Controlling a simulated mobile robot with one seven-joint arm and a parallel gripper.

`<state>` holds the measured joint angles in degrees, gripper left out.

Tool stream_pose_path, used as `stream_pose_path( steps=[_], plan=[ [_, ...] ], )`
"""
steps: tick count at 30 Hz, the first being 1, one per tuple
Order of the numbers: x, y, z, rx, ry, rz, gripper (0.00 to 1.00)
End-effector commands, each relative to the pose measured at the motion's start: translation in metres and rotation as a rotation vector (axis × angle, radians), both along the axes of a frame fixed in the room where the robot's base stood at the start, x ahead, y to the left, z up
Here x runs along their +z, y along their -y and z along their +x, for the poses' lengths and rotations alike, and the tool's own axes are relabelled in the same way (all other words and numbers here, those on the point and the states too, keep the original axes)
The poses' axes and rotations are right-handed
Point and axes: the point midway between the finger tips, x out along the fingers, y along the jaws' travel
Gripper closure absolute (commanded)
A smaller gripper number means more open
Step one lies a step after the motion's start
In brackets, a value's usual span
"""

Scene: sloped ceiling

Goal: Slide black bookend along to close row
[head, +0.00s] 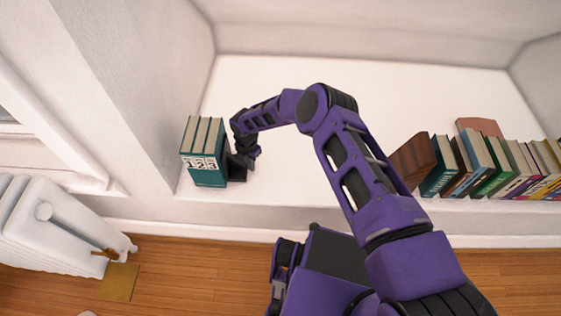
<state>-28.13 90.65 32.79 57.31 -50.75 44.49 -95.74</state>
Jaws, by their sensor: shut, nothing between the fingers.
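A black bookend (237,175) stands on the white ledge, at the right side of a short row of teal books (208,172) with large numerals on their spines. It looks close against the last book, but I cannot tell whether they touch. My arm reaches left across the ledge, and my gripper (250,158) is down at the bookend's right side. The gripper is shut and holds nothing. My wrist covers part of the bookend's upper and far side, and the fingertips are hard to make out.
The wall (140,90) rises just left of the teal books. A brown wooden block (413,160) and a longer row of mixed books (490,167) stand at the right. The white ledge (290,170) between is clear. A radiator (55,225) stands lower left.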

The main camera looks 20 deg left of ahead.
Motion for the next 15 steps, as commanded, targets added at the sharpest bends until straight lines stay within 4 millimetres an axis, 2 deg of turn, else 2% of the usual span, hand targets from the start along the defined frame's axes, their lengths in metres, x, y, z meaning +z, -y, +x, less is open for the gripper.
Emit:
stream_pose_path(
  steps=[15],
  plan=[
    [0.0,-0.021,-0.007,0.001,-0.003,0.007,1.0]
  ],
)
